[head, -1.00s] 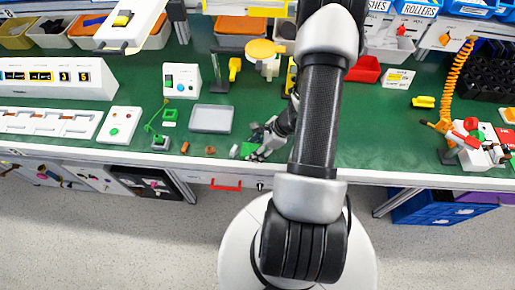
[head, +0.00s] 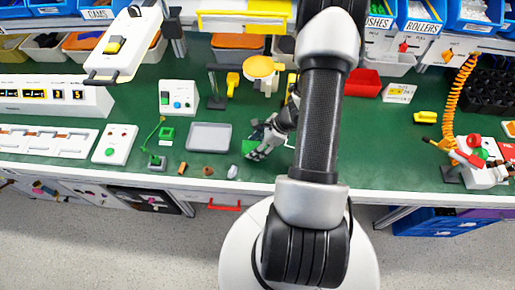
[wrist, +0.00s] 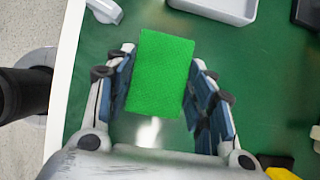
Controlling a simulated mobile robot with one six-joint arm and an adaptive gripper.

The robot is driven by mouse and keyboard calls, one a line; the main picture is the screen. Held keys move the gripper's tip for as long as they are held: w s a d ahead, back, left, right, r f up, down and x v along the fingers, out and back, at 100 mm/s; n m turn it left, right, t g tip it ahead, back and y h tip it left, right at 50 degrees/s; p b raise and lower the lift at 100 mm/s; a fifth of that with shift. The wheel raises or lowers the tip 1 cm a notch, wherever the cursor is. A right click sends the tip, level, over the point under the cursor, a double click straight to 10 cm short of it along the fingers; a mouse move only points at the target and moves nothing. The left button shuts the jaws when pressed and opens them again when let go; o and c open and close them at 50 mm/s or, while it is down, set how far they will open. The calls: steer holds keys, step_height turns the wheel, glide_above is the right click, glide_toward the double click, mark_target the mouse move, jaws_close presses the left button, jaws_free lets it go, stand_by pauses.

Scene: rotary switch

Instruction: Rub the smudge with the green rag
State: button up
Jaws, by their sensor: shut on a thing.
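The green rag (wrist: 160,72) is a bright green rectangle between the fingers of my gripper (wrist: 160,88) in the wrist view. My gripper is shut on it, though gaps show beside the rag in this view. In the head view my gripper (head: 256,152) is low over the green bench near its front edge, with a small bit of the rag (head: 247,147) showing. I cannot make out the smudge; a pale bright patch below the rag in the wrist view may be only a reflection.
A grey tray (head: 209,136) lies left of my gripper. Small loose items, including a brown piece (head: 208,171) and a whitish piece (head: 232,171), lie near the front edge. A red bin (head: 362,83) stands behind at the right. Bare green bench (head: 390,150) lies to the right.

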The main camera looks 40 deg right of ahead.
steer(key=shift+s+a+r+p, duration=0.1)
steer(key=shift+a+r+p, duration=0.05)
steer(key=shift+r, duration=0.2)
steer(key=shift+s+a+r+p, duration=0.1)
steer(key=shift+r+p, duration=0.05)
steer(key=shift+r, duration=0.2)
steer(key=shift+d+r+p, duration=0.1)
steer(key=shift+r+p, duration=1.8)
steer(key=shift+r, duration=0.4)
